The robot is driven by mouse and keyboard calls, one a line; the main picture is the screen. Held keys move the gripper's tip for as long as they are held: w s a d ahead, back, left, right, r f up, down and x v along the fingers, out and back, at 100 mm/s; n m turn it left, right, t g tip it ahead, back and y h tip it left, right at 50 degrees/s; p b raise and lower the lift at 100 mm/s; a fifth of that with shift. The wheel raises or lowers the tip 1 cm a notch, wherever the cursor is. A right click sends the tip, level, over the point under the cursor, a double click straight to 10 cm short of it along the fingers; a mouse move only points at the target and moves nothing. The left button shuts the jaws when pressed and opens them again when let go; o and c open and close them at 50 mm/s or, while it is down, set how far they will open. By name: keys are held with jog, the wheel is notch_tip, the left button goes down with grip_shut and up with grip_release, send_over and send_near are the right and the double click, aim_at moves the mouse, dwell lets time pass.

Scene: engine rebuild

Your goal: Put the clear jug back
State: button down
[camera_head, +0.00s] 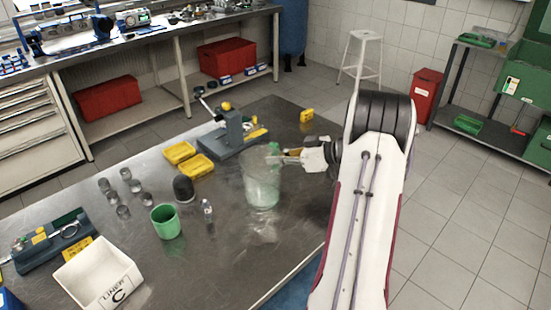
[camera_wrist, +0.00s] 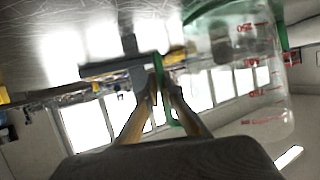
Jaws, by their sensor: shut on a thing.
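The clear jug (camera_head: 263,185) is see-through, with a green handle and red measuring marks. It appears upright over the right part of the metal table (camera_head: 290,255); I cannot tell whether its base touches the top. In the wrist view the jug (camera_wrist: 262,85) fills the right side. My gripper (camera_head: 284,156) reaches in from the right at the height of the jug's upper part. In the wrist view the fingers of my gripper (camera_wrist: 163,90) are closed on the green handle (camera_wrist: 160,68).
A green cup (camera_head: 166,222), a small bottle (camera_head: 208,212) and a dark rounded piece (camera_head: 184,189) stand left of the jug. Yellow trays (camera_head: 198,167) and a grey fixture (camera_head: 228,130) lie behind. A white bin (camera_head: 98,272) is front left. The table's front right is clear.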

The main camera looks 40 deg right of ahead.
jog(key=shift+f, duration=0.1)
dwell(0.3)
jog(key=c, duration=2.2)
grip_release()
jog(key=shift+c, duration=0.2)
jog(key=v, duration=1.2)
